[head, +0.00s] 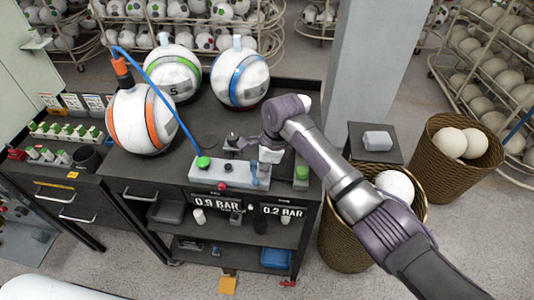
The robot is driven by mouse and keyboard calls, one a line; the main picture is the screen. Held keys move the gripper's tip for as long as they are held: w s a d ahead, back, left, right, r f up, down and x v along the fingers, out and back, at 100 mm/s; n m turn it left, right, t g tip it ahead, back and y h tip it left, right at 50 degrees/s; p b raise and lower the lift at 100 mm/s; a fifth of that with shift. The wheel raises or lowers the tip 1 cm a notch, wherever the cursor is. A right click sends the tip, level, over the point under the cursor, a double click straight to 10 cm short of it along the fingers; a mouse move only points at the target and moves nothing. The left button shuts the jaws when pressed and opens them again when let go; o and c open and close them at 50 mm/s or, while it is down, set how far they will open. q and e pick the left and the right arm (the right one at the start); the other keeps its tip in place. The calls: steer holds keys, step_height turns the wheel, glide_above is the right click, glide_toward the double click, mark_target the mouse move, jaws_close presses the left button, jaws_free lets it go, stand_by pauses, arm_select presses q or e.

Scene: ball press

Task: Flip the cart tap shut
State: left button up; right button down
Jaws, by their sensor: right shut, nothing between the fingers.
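The dark cart (160,180) stands in the middle of the head view. On its top lies a pale grey unit (230,177) with a green button (203,163) and a red knob (221,185). A small bluish upright piece (255,178) at the unit's right end may be the tap; its lever position is too small to tell. My right gripper (269,156) is shut and empty, just above the unit's right end. Whether it touches anything there is unclear, and it hides part of that area. My left gripper is not in view.
An orange ball (140,120) with a blue hose (165,98), a green ball (174,75) and a blue ball (239,78) sit on the cart. A green-topped block (301,174) is at its right corner. A basket (345,235) and pillar (372,75) stand right.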

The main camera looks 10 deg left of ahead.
steer(key=shift+w+a+f, duration=0.15)
steer(key=shift+w+f, duration=0.05)
steer(key=shift+w, duration=0.15)
steer(key=shift+w+a+b, duration=0.3)
steer(key=shift+w+b, duration=0.05)
steer(key=shift+w, duration=0.1)
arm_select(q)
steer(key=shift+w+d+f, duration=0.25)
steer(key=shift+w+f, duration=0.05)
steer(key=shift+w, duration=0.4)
arm_select(e)
steer(key=shift+r, duration=0.15)
steer(key=shift+d, duration=0.1)
